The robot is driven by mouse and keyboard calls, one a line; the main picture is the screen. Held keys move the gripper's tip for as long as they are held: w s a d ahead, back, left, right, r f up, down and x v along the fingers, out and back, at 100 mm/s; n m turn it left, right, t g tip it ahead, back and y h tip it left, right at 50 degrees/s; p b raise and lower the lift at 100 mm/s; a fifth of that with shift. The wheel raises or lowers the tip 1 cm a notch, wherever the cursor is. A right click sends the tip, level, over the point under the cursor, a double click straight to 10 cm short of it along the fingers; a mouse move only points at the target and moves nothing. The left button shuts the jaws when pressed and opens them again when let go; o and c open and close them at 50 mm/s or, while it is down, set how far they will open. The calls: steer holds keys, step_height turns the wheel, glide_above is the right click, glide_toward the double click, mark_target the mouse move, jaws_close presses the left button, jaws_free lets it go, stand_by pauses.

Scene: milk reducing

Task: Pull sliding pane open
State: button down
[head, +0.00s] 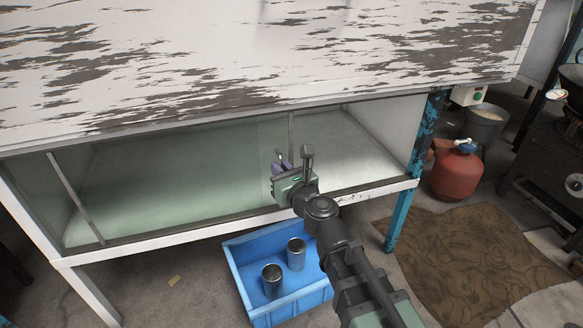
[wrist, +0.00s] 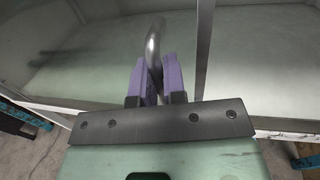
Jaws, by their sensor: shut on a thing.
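The sliding pane (head: 180,175) is a greenish clear sheet in the front of the long cabinet under the worn white tabletop. A curved grey metal handle (wrist: 155,42) stands upright between my two purple fingers in the wrist view. My gripper (head: 280,166) is shut on this handle, near the middle of the cabinet front; its fingers also show in the wrist view (wrist: 154,80). A dark upright bar (head: 291,131) stands just right of the handle. The handle's lower part is hidden by the fingers. The cabinet space right of the bar looks clearer and brighter.
A blue crate (head: 240,282) with two metal cans (head: 272,280) sits on the floor below the cabinet, beside my arm. A blue table leg (head: 398,217), a red gas bottle (head: 457,175) and a brown mat (head: 480,255) are at right. The cabinet interior looks empty.

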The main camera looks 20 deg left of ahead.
steer(key=c, duration=1.2)
jaws_free()
